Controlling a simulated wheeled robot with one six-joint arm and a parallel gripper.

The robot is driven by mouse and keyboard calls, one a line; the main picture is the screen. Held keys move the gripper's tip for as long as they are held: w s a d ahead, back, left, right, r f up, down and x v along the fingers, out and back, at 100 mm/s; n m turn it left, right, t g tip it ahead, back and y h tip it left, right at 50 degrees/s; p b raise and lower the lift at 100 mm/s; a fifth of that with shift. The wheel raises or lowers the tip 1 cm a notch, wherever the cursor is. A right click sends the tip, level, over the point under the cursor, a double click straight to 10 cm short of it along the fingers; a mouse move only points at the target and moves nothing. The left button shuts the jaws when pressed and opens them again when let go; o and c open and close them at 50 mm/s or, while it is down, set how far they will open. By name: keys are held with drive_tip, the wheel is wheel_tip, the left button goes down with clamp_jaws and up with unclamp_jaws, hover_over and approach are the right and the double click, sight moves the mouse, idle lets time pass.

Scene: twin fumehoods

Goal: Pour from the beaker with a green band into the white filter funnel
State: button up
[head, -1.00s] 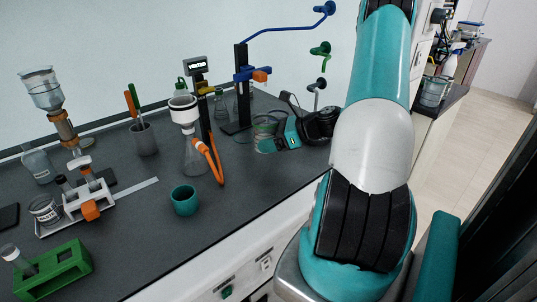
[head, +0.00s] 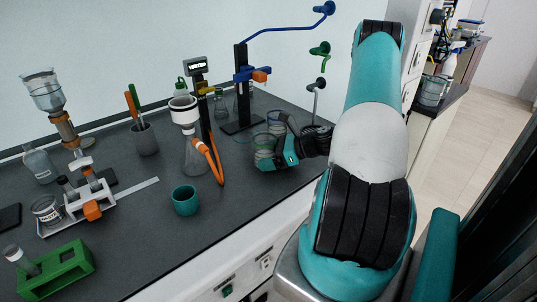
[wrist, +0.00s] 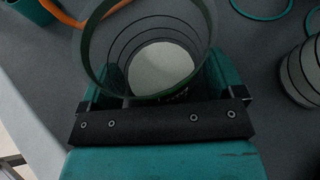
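The beaker with a green band (head: 264,146) is clear glass and upright at the right-middle of the bench. My gripper (head: 276,159) is around it from the right. In the wrist view the beaker (wrist: 150,50) sits between the two fingers (wrist: 155,92), which appear closed on its sides. I cannot tell whether its base touches the bench. The white filter funnel (head: 183,103) sits on a conical flask (head: 195,158), left of my gripper and apart from it. An orange hose (head: 213,160) runs from the flask.
Another clear beaker (head: 278,121) stands just behind my gripper and shows at right in the wrist view (wrist: 308,72). A black stand with blue clamp (head: 243,88) is behind. A teal cup (head: 185,200) stands in front of the flask. Bench is clear between cup and gripper.

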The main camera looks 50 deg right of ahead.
drive_tip(key=shift+o, duration=0.8)
drive_tip(key=shift+f+b, duration=0.1)
drive_tip(key=shift+b, duration=0.25)
drive_tip(key=b+v, duration=0.2)
drive_tip(key=v, duration=1.5)
drive_tip(key=shift+s+d+b, duration=0.1)
drive_tip(key=shift+s+b, duration=0.15)
drive_tip(key=shift+b, duration=0.05)
